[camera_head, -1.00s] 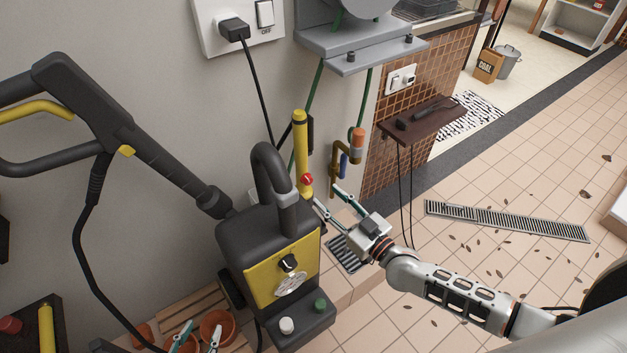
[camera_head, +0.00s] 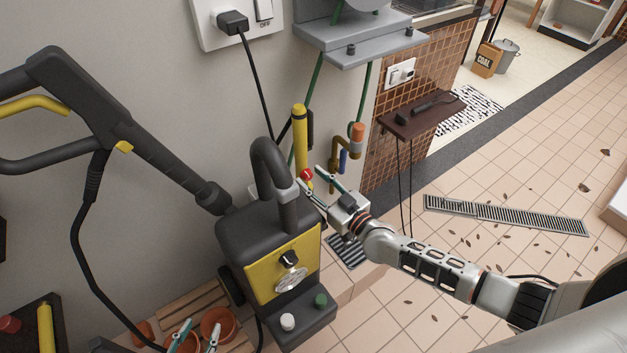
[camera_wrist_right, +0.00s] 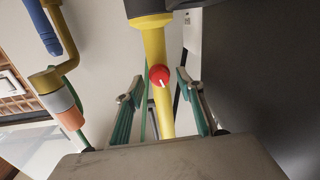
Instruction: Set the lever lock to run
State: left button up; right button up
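A small round red knob (camera_head: 307,174) with a white mark sits on the yellow tube (camera_head: 299,124) by the wall; it is the likely lever lock, though no label is readable. It also shows in the right wrist view (camera_wrist_right: 159,75), where its white mark points down and slightly right. My right gripper (camera_head: 312,176) is open, its fingers on either side of the knob and tube. In the right wrist view the fingers (camera_wrist_right: 161,92) stand apart, with no clear contact. My left gripper (camera_head: 202,328) is low at the bottom edge, open and empty over the pots.
A pipe with an orange end (camera_head: 357,132) is to the right. A grey wall bracket (camera_head: 358,42) hangs above.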

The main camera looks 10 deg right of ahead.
grip_shut()
jog(key=shift+m, duration=0.3)
jog(key=m+b, duration=0.1)
jog(key=m, duration=0.2)
jog(key=shift+f, duration=0.15)
jog(key=m+b, duration=0.1)
jog(key=m, duration=0.4)
jog(key=shift+d+m+t, duration=0.1)
jog(key=shift+m+t, duration=0.2)
jog(key=shift+t, duration=0.1)
grip_release()
